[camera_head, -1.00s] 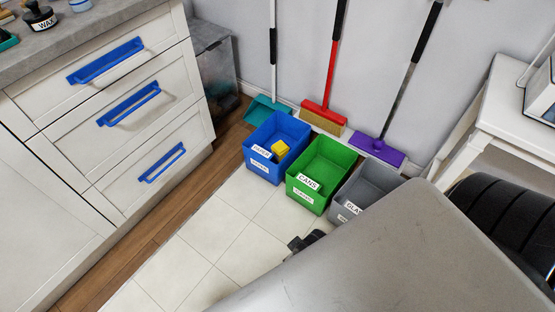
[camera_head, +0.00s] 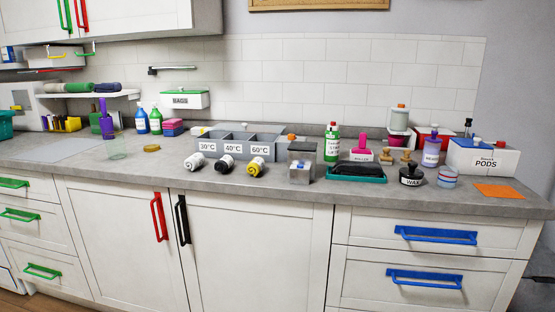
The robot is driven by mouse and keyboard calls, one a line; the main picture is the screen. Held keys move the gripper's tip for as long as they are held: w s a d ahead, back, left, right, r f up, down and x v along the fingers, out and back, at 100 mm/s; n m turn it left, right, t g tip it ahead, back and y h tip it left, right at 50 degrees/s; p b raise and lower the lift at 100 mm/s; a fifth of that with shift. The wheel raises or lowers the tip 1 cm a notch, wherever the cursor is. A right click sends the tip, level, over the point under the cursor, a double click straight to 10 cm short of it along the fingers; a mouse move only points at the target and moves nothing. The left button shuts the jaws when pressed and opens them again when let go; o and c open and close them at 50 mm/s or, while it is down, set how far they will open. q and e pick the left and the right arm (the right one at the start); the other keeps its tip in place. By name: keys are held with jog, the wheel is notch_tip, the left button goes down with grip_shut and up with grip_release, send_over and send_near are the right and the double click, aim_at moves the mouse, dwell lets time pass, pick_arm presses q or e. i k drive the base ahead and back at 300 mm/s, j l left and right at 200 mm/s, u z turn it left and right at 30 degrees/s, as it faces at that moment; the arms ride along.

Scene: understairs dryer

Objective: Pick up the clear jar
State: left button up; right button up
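A small see-through container (camera_head: 447,177) with a bluish band stands on the counter at the right, near the black wax pot (camera_head: 411,175). Neither of my grippers shows in the head view.
A grey sorting tray (camera_head: 245,152) marked with temperatures stands mid-counter, with several small rolls before it. Right of it are a grey box (camera_head: 301,162), a green bottle (camera_head: 332,143) and a pods box (camera_head: 483,158). Counter front near the vessel is clear.

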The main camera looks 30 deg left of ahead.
aim_at(114, 140)
jog(key=u, duration=2.1)
